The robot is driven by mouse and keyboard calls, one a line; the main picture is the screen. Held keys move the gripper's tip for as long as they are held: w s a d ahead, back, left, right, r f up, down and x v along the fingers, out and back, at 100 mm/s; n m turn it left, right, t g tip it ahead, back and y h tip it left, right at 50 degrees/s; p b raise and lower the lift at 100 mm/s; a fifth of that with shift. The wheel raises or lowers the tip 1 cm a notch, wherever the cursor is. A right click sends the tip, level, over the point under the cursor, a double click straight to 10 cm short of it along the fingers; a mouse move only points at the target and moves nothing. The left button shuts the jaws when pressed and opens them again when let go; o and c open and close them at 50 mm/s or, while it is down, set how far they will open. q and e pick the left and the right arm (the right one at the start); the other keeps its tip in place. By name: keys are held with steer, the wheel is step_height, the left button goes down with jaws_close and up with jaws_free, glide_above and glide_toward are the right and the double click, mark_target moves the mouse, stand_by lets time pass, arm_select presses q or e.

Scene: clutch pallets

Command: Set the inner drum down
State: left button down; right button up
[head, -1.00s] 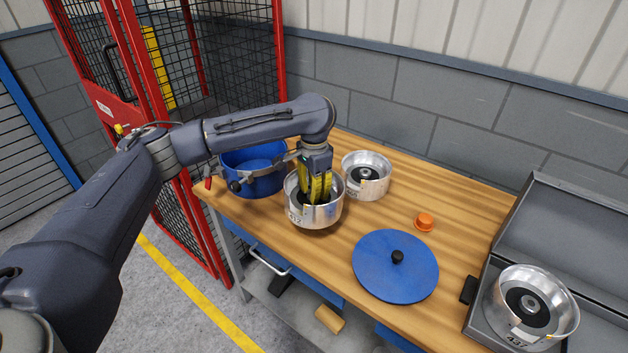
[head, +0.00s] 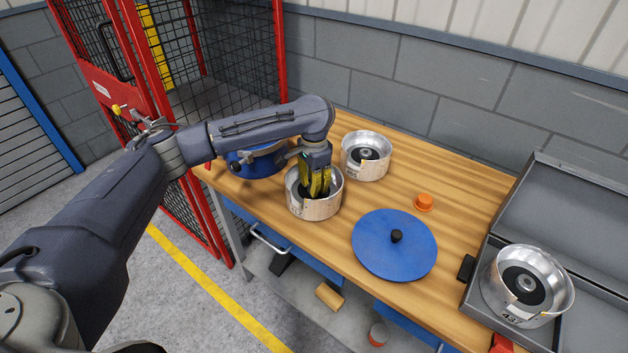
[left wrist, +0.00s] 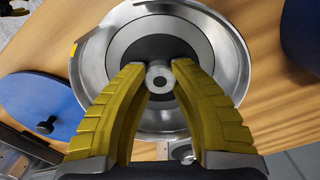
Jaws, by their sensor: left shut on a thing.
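The inner drum (head: 322,210) is a silver metal drum with a dark centre and a number label on its side. It stands upright at the left part of the wooden table (head: 455,225). My left gripper (head: 315,190) reaches down inside it. In the left wrist view, the yellow fingers close on the small central hub (left wrist: 160,80) of the drum. The drum's underside is at or just above the tabletop; I cannot tell if it touches. My right gripper is not in view.
Another silver drum (head: 376,170) stands just behind. A blue pot (head: 245,166) is at the left, partly behind my arm. A blue lid (head: 394,259), an orange cap (head: 424,202) and a grey case (head: 487,275) holding a similar drum (head: 512,305) are to the right.

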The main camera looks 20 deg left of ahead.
arm_select(q)
steer(key=c, duration=1.2)
jaws_free()
steer(key=shift+o, duration=0.2)
step_height(320, 180, up, 12)
